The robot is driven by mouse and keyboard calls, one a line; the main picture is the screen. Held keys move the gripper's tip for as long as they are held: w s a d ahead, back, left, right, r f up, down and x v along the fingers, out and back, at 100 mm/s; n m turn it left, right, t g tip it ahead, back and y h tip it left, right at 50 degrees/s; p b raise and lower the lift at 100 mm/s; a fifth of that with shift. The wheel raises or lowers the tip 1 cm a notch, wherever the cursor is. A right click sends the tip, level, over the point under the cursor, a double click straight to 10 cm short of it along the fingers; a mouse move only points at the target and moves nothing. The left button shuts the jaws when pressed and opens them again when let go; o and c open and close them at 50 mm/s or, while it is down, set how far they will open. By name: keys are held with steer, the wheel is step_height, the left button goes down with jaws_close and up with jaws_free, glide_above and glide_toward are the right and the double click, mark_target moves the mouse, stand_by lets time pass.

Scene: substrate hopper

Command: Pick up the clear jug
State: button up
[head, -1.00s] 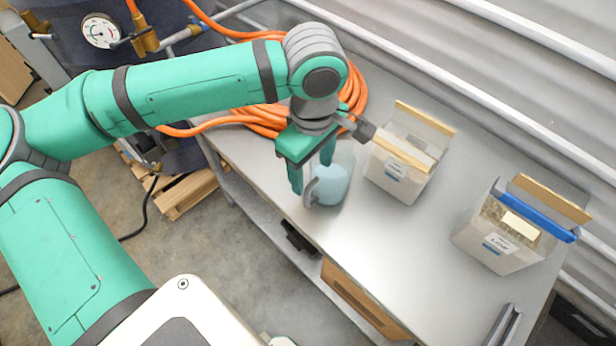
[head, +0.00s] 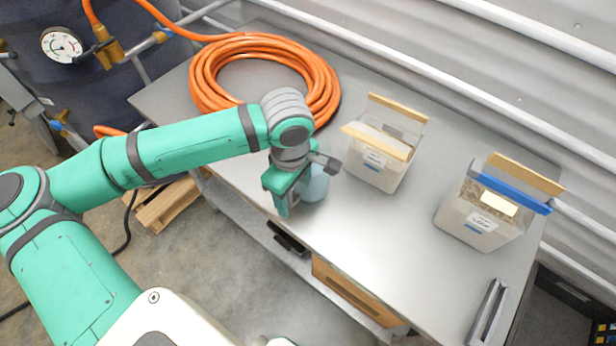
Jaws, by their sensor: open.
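The clear jug (head: 316,186) stands on the grey workbench (head: 392,272) near its front edge, with pale blue contents showing. My gripper (head: 288,203) is right at the jug, with its green fingers pointing down on the jug's left side. The gripper covers much of the jug, and its handle is hidden. The jaws are open. One finger shows clearly; the other is hidden, so I cannot tell whether the fingers touch the jug or straddle its handle.
A coiled orange hose (head: 327,84) lies behind the gripper. Another box (head: 470,222) with a blue clip stands farther right. A grey metal bar (head: 488,312) lies at the right front. The bench's front middle is clear.

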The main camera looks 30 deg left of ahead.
steer(key=shift+f, duration=0.3)
jaws_close()
steer(key=shift+r, duration=0.1)
